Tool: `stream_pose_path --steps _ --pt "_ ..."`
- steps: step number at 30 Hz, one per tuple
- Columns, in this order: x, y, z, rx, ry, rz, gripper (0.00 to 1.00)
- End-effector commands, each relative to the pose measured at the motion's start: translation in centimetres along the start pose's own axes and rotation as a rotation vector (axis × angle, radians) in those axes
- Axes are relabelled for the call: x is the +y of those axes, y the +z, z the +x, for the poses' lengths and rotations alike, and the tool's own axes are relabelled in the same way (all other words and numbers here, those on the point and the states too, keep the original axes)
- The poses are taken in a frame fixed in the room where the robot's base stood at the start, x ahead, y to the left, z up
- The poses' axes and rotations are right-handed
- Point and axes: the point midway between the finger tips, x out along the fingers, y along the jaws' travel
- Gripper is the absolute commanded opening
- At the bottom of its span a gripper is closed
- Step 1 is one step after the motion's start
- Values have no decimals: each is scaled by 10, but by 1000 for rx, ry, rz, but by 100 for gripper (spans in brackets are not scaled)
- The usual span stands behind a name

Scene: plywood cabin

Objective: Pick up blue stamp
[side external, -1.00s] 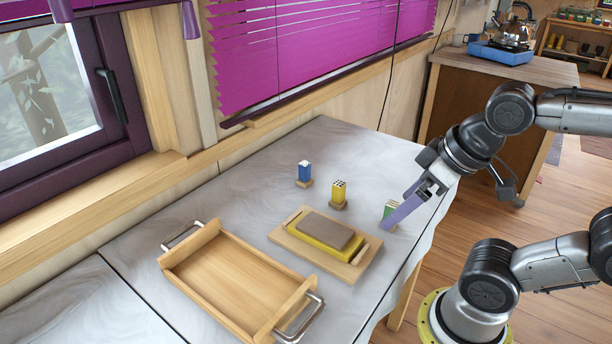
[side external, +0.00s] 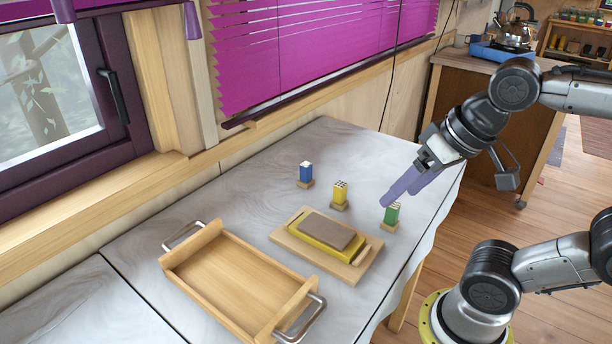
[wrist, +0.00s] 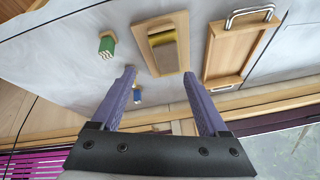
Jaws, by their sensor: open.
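The blue stamp (side external: 305,173) stands upright on its small wooden base at the back of the table. In the wrist view the blue stamp (wrist: 137,94) shows beside the left finger. A yellow stamp (side external: 340,192) stands near it, and a green stamp (side external: 391,214) stands nearer the right edge; the green stamp also shows in the wrist view (wrist: 107,46). My gripper (side external: 390,198) is open and empty, above and just behind the green stamp in the picture, to the right of the blue one. Its purple fingers (wrist: 159,74) are spread apart in the wrist view; I cannot make out the yellow stamp there.
A wooden board (side external: 292,242) with a yellow and brown block (side external: 327,232) lies mid-table. A wooden tray (side external: 235,280) with metal handles is at front left. The wall and window run along the back. The back right tabletop is clear.

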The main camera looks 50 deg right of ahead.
Motion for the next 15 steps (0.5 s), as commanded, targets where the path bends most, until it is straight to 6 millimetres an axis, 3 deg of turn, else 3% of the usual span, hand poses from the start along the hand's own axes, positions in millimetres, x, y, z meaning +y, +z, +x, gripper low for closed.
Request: stream_pose_path --steps 3,8,15 --pt "-9 -36 -17 -16 14 193 78" --pt "-19 -91 -27 -54 56 457 78" --pt "-21 -184 -6 -120 159 844 78"
